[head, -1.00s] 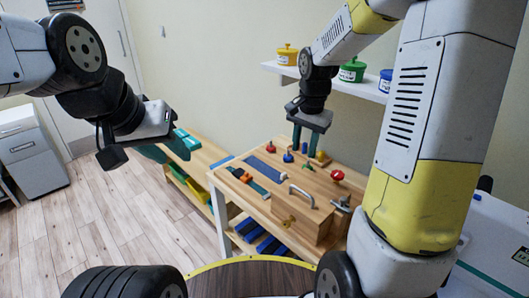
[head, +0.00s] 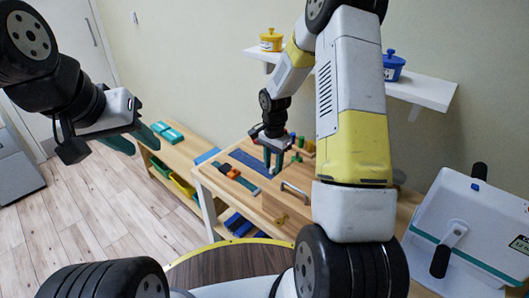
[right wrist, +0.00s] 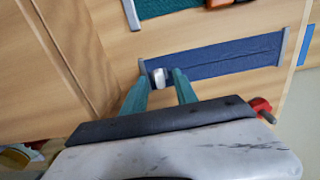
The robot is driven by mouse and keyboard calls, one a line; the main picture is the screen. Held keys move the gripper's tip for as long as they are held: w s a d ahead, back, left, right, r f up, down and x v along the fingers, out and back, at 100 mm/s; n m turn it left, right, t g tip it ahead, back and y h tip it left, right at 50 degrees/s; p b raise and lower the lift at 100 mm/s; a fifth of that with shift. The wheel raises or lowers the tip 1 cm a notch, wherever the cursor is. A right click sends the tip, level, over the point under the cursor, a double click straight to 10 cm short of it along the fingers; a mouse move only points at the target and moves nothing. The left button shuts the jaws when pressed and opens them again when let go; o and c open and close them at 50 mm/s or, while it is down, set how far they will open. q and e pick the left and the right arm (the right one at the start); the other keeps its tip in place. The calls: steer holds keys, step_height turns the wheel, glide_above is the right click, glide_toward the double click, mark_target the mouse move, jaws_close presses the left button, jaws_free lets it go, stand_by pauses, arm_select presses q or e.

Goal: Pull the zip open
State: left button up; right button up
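The zip is a dark blue fabric strip (head: 248,161) on the wooden activity board, between two grey end bars. It also shows in the right wrist view (right wrist: 225,55). A small whitish zip slider (right wrist: 160,76) sits at its left end there. My right gripper (head: 273,163) points down at the near end of the strip. In the right wrist view its teal fingers (right wrist: 162,88) are apart, one on each side of the slider, with gaps visible. My left gripper (head: 138,138) is open and empty in the air, left of the board.
A teal strap with an orange buckle (head: 234,176) lies beside the zip. A metal handle (head: 295,190) and a drawer front (head: 281,220) are nearer. A red knob (right wrist: 262,107) is close to my right gripper. A white machine with a crank (head: 475,230) stands at right.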

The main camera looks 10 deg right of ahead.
steer(key=shift+f, duration=0.25)
steer(key=shift+c, duration=0.4)
jaws_close()
stand_by(0.9)
